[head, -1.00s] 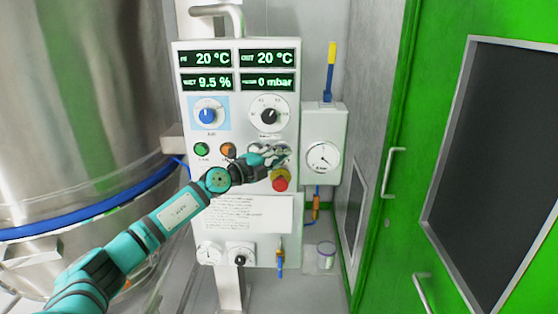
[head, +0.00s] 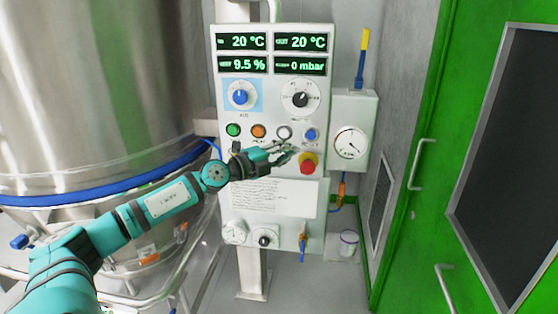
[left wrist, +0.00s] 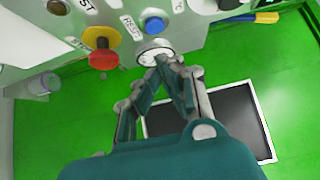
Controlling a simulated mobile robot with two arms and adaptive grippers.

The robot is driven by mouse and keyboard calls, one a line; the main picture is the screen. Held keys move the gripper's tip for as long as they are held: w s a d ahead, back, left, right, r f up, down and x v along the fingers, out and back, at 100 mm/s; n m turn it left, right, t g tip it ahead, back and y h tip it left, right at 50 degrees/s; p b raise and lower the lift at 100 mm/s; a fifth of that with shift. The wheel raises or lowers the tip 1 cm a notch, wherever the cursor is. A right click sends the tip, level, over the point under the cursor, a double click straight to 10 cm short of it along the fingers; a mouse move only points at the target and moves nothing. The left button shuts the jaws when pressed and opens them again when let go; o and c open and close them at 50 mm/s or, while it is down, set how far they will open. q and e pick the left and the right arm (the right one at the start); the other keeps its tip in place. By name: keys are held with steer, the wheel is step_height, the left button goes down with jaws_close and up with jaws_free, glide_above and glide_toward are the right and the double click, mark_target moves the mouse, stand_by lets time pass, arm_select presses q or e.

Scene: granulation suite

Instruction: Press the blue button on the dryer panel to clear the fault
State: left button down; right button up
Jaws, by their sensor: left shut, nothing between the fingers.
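The dryer panel (head: 318,200) is a white upright box with a row of buttons. The blue button (head: 310,135) is at the row's right end, and it also shows in the left wrist view (left wrist: 154,25), beside a label reading RESET. My left gripper (head: 293,150) is shut and empty. In the head view its fingertips appear just below and left of the blue button, above the red emergency stop (head: 307,163). In the left wrist view the fingertips (left wrist: 164,60) appear apart from the blue button. The right gripper is not in view.
Green (head: 233,130), orange (head: 258,131) and white (head: 284,132) buttons stand left of the blue one. A gauge box (head: 350,107) is right of the panel. A steel vessel (head: 100,80) fills the left; a green door (head: 465,100) stands right.

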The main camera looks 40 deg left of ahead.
arm_select(q)
steer(key=v, duration=0.1)
steer(key=b+v, duration=0.1)
steer(key=v, duration=0.1)
steer(key=shift+s+d+r, duration=0.2)
steer(key=shift+d, duration=0.05)
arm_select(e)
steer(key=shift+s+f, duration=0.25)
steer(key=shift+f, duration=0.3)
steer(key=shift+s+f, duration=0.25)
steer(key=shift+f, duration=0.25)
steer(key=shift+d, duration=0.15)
